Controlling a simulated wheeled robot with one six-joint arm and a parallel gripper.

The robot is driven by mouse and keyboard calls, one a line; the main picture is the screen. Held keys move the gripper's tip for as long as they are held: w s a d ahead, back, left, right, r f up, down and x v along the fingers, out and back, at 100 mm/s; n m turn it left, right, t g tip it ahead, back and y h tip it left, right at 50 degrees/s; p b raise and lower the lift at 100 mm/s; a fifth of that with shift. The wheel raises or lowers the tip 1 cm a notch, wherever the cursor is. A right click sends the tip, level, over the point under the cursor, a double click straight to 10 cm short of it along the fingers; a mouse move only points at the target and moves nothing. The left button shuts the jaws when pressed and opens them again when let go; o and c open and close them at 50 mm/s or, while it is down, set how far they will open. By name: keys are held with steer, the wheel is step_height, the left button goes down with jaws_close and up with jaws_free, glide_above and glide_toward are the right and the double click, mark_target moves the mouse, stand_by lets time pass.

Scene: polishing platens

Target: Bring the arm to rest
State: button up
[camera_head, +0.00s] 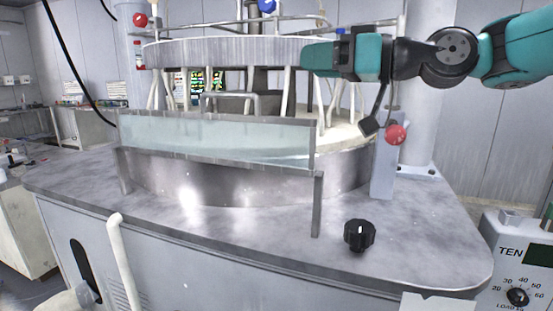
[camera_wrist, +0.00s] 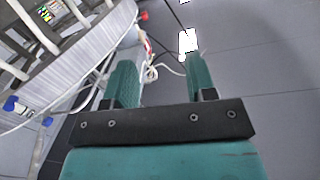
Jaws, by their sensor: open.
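My arm (camera_head: 455,50) is teal and black and reaches in from the right edge of the head view, at about the height of the upper metal ring. My gripper (camera_head: 315,57) is at its left end, in front of the right part of that ring in the picture; I cannot tell the gap between them. In the wrist view the two teal fingers of my gripper (camera_wrist: 160,75) stand apart with nothing held between them. Beyond them are grey panels, cables and part of a round metal rim.
The polishing machine has an upper ring (camera_head: 215,54), a round basin (camera_head: 185,183) and a clear splash guard (camera_head: 220,137). A black knob (camera_head: 359,235) stands on the grey top (camera_head: 425,235). A red ball (camera_head: 396,134) is below my arm. A dial box (camera_head: 515,270) is at lower right.

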steer(key=s+d+f+m+g+h+p, duration=0.1)
steer(key=s+d+f+g+h, duration=0.1)
steer(key=s+f+h, duration=0.2)
steer(key=s+d+f+m+g+h+p, duration=0.1)
steer(key=s+d+f+g+h+p, duration=0.1)
steer(key=s+f, duration=0.8)
steer(key=s+d+f+m+g+h+p, duration=0.1)
steer(key=s+d+f+m+g+h, duration=0.1)
steer(key=s+f, duration=0.5)
steer(key=s+d+g+h, duration=0.1)
steer(key=s+d+h, duration=0.1)
steer(key=s, duration=0.3)
steer(key=shift+s+f+g+h, duration=0.2)
steer(key=shift+s+g+h, duration=0.2)
steer(key=shift+h, duration=0.4)
steer(key=shift+w, duration=0.1)
stand_by(0.9)
